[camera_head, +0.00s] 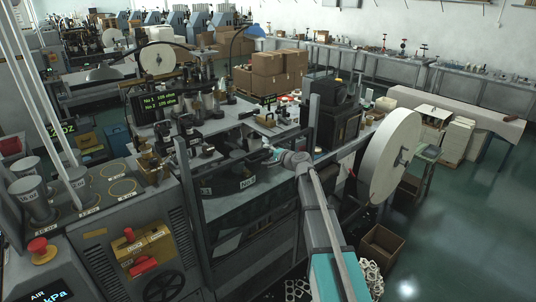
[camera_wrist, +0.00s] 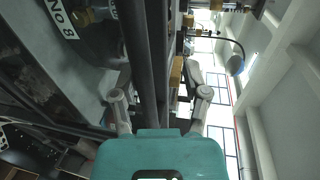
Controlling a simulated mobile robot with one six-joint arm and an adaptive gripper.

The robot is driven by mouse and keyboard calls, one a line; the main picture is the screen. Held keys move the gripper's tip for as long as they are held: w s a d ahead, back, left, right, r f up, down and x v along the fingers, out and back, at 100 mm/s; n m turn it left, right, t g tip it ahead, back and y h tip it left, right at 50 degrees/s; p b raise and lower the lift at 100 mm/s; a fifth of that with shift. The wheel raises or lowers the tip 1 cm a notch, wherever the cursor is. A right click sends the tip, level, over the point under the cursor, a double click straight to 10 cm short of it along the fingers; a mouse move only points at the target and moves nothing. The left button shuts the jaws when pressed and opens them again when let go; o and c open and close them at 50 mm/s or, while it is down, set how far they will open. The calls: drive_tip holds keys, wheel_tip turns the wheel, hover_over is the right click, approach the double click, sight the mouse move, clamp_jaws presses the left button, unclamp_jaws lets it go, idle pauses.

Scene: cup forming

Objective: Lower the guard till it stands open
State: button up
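The guard appears to be the dark framed panel at the front of the machine. Its dark bar (camera_wrist: 145,60) runs lengthwise between my fingers in the wrist view. In the head view, the frame's left post (camera_head: 188,195) stands upright, and my arm partly covers its right side. My gripper (camera_wrist: 162,95) is open, with one finger on each side of the bar; a gap shows by the right finger, and I cannot tell whether the left one touches. In the head view my gripper (camera_head: 272,155) is at the upper part of the frame.
A large white reel (camera_head: 396,155) stands right of my arm. A cardboard box (camera_head: 382,245) is on the floor below it. A "No 8" plate (camera_wrist: 60,18) shows behind the bar. Open green floor lies at the right.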

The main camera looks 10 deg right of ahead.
wheel_tip(320, 180, up, 4)
drive_tip(key=p, duration=0.3)
drive_tip(key=p+v, duration=0.1)
drive_tip(key=v, duration=0.4)
drive_tip(key=shift+s, duration=0.15)
